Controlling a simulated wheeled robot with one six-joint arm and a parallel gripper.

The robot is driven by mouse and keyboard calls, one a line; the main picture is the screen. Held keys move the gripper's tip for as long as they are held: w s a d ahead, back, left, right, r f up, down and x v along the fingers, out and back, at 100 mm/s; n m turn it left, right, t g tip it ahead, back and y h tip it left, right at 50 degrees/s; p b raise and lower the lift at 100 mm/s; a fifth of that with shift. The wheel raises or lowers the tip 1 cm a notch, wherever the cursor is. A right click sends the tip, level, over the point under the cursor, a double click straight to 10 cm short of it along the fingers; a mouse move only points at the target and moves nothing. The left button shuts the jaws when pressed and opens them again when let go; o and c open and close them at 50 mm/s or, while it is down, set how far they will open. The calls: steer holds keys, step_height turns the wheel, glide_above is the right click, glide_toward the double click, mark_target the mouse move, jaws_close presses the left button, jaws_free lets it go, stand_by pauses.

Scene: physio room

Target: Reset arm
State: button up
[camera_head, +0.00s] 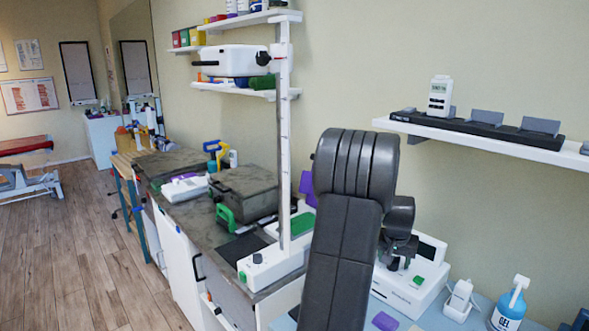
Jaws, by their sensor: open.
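My dark grey arm rises from the bottom of the head view in front of the counter, bent at its ribbed top. My gripper (398,256) shows behind and right of the upright link, pointing down over a white device with a green knob (418,281). The gripper is small and partly hidden by my arm. Its jaws look apart, and I see nothing held between them. I cannot tell how far it is above the device.
A wall shelf (480,137) is right of my arm. A white post (283,140) stands left of it on the counter. A gel bottle (509,305) and a small white device (459,300) stand at lower right. The wooden floor (80,250) at left is largely clear.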

steer(key=shift+m+g+h+b, duration=0.6)
steer(key=shift+m+h, duration=0.1)
steer(key=shift+m, duration=1.6)
steer(key=v, duration=1.1)
steer(key=shift+b, duration=0.3)
steer(key=shift+s+a+r, duration=0.1)
